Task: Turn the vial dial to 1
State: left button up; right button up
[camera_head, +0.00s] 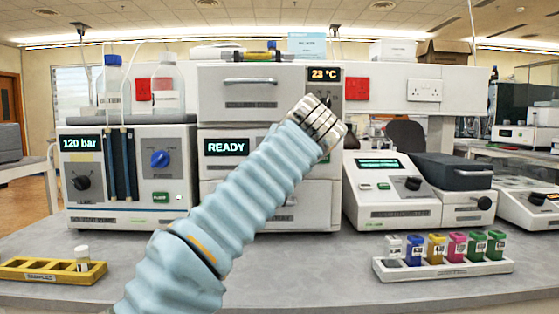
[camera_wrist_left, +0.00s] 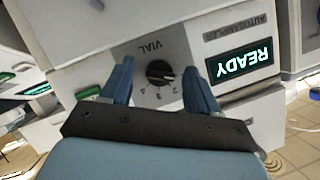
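The vial dial (camera_wrist_left: 160,73) is a round black knob on the grey autosampler panel, under the label VIAL. Numbers 2, 3 and 4 show around it in the left wrist view, which is upside down. A light pointer mark on the knob seems to face right in that view; the number it meets is unclear. My left gripper (camera_wrist_left: 160,84) is open, its two blue fingers apart on either side of the dial, with no clear contact visible. In the head view my left arm's end (camera_head: 318,122) covers the dial. My right gripper is out of view.
The autosampler's READY display (camera_head: 227,147) is beside the dial. A 120 bar pump unit (camera_head: 130,205) stands to the left, and a yellow vial rack (camera_head: 30,276) is in front of it. A rack of colored holders (camera_head: 445,270) lies at the right.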

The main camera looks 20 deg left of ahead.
pick_arm(q)
jog(key=v, duration=1.4)
